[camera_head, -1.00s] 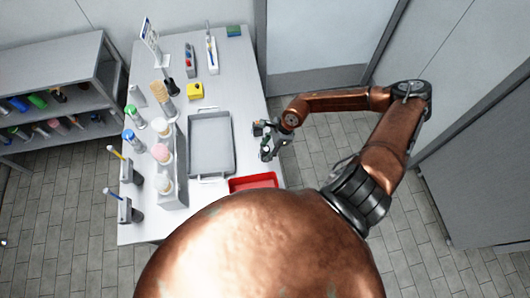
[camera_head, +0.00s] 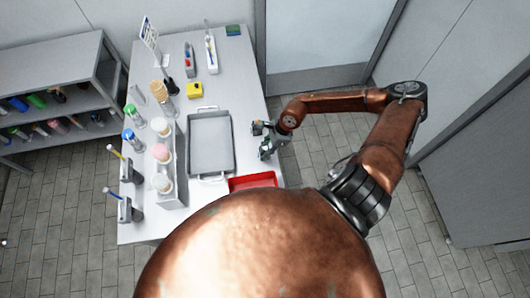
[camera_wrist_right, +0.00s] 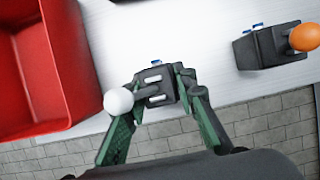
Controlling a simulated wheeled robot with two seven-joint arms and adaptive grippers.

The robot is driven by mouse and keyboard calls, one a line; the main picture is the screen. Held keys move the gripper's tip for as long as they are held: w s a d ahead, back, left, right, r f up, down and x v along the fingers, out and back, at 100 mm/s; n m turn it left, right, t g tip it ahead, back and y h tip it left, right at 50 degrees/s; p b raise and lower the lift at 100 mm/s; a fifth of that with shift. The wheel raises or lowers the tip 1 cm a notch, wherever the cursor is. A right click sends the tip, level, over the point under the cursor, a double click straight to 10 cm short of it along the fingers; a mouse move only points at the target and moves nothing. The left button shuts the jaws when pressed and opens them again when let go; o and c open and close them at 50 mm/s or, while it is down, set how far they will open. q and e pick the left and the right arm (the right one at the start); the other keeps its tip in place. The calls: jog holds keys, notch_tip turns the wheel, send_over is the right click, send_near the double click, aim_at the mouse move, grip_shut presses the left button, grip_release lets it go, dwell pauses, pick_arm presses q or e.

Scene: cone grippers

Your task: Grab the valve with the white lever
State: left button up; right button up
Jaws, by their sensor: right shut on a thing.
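The valve with the white lever (camera_wrist_right: 154,82) is a small dark block with a blue part and light metal pins. Its white ball knob (camera_wrist_right: 118,101) sticks out to the left in the right wrist view. The green fingers of my right gripper (camera_wrist_right: 163,88) lie on both sides of the valve body and are shut on it. In the head view my right gripper (camera_head: 263,140) is at the right edge of the table; the valve is too small to make out there. My left gripper is in no view.
A second valve with an orange knob (camera_wrist_right: 305,37) lies to the right in the wrist view. A red bin (camera_wrist_right: 70,55) is at the left.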

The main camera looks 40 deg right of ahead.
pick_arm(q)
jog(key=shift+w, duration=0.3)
pick_arm(e)
grip_shut()
jog(key=shift+r, duration=0.1)
